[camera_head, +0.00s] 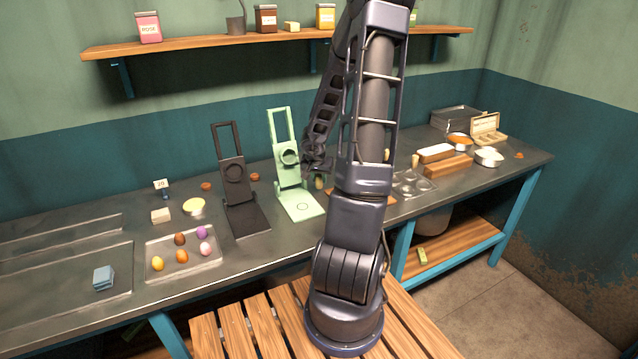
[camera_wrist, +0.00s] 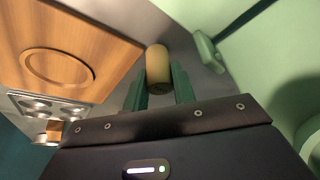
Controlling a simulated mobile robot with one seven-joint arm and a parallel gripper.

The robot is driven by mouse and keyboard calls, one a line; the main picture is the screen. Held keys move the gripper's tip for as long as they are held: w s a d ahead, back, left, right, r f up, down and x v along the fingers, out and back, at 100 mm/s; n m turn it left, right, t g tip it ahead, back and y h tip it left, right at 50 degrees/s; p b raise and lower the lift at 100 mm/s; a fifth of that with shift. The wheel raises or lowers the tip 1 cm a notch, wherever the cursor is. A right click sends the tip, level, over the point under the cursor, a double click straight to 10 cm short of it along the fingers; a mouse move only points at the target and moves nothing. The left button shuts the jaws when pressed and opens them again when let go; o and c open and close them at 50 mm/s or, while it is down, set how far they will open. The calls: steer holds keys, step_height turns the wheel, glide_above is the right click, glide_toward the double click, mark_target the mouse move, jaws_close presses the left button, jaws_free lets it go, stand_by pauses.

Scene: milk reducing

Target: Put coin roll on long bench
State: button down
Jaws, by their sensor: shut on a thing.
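The coin roll, a small tan-olive cylinder, shows in the wrist view (camera_wrist: 158,68) between the tips of two green fingers. My gripper (camera_wrist: 158,88) is shut on it. In the head view the coin roll (camera_head: 319,183) hangs beneath my gripper (camera_head: 317,172), just right of the pale green stand. The long bench (camera_head: 270,262) has a dark metal top and teal legs and runs along the wall. My gripper is over this bench; whether the coin roll touches its top I cannot tell. My arm hides part of the bench.
The pale green stand (camera_head: 301,205) and a dark stand (camera_head: 247,220) are left of my gripper. A wooden board with a ring (camera_wrist: 65,60) lies close by. A tray of coloured eggs (camera_head: 184,262) is farther left. A wall shelf (camera_head: 200,46) is above.

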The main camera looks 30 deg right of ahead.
mark_target(319, 175)
step_height(319, 175, up, 18)
steer(key=shift+f, duration=0.25)
stand_by(0.4)
